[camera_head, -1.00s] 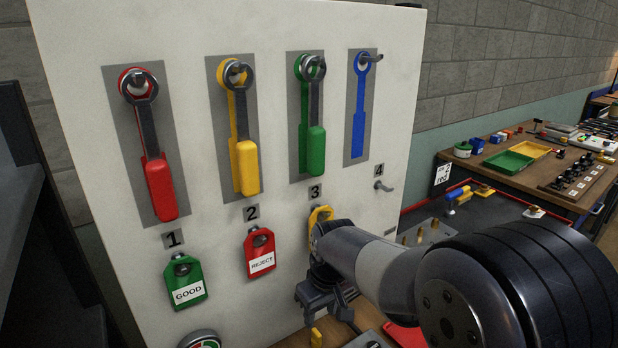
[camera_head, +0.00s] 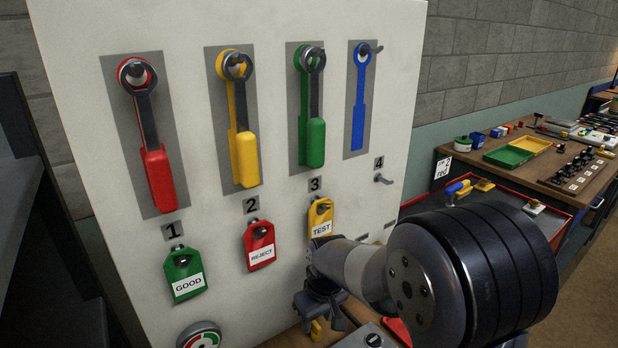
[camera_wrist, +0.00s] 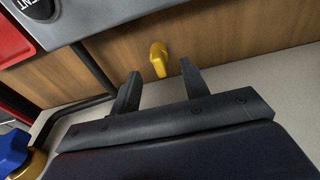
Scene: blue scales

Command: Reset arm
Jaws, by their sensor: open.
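My gripper (camera_wrist: 157,88) is open in the wrist view, with its two dark fingers apart and nothing between them. A small yellow object (camera_wrist: 158,58) lies on the wooden surface just beyond the fingertips. In the head view my arm reaches in from the lower right, and my gripper (camera_head: 322,318) hangs low in front of the white panel, below the yellow TEST tag (camera_head: 320,218). The yellow object shows there too, partly hidden by the gripper.
The white panel (camera_head: 300,20) holds red (camera_head: 160,182), yellow (camera_head: 243,160) and green (camera_head: 312,143) handled tools on hooks, and a blue outline at place 4. A green GOOD tag (camera_head: 184,273) and a red REJECT tag (camera_head: 259,246) hang below. A bench (camera_head: 560,172) stands at right.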

